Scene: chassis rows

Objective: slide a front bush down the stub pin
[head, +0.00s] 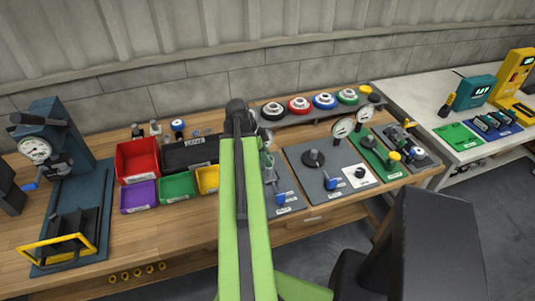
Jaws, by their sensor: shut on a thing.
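My green arm (246,225) rises through the middle of the head view and hides what lies behind it. My gripper cannot be made out; it seems hidden behind the arm. Grey fixture plates stand on the wooden bench right of the arm. One plate (297,160) carries a dark round part (313,158) and a blue clamp (331,184). A partly hidden plate (287,209) beside the arm has another blue clamp (281,198). I cannot tell which fixture bears the stub pin, and no front bush can be told apart.
Left of the arm are a red bin (137,158), a purple bin (138,196), a green bin (177,187) and a yellow bin (208,179). A blue press (67,190) stands far left. Dial gauges (343,127) rise over the fixtures. Coloured rings (323,101) line the back shelf.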

